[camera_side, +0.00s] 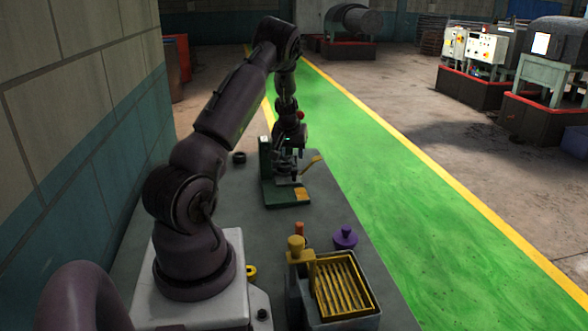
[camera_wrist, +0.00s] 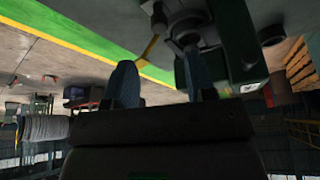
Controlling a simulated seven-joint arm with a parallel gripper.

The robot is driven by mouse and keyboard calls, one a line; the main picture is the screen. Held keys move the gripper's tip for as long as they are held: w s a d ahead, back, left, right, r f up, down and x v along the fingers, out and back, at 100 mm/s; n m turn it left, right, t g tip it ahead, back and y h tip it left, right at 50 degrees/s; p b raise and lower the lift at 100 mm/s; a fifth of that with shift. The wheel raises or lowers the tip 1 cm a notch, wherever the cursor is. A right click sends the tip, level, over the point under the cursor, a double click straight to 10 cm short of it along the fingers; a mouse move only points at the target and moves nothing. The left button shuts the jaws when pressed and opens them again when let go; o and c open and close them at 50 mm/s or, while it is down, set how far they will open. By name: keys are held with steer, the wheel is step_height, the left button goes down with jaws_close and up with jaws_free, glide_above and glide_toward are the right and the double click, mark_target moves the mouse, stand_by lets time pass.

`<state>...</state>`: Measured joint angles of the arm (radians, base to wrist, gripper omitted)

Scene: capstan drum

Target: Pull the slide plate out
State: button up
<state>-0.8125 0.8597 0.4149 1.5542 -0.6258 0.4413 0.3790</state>
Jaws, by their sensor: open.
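A green fixture (camera_side: 284,198) with an upright plate stands on the grey table in the side view; the upright also shows in the wrist view (camera_wrist: 240,40). A grey capstan drum (camera_wrist: 187,22) is on it, with a yellow lever (camera_side: 313,161) sticking out to the right. An orange-yellow piece (camera_side: 302,195) lies at the front of the base; it may be the slide plate, but I cannot tell. My gripper (camera_side: 287,168) is at the drum, and its fingers hide part of it. In the wrist view my gripper (camera_wrist: 162,85) is open, with nothing clearly between its fingers.
A grey box with a yellow ribbed tray (camera_side: 372,284) stands at the table's front, beside a purple knob (camera_side: 344,237) and an orange peg (camera_side: 299,230). A dark ring (camera_side: 239,157) lies left of the fixture.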

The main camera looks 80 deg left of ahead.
mark_target(294, 169)
steer(key=x, duration=0.8)
steer(key=shift+c, duration=0.2)
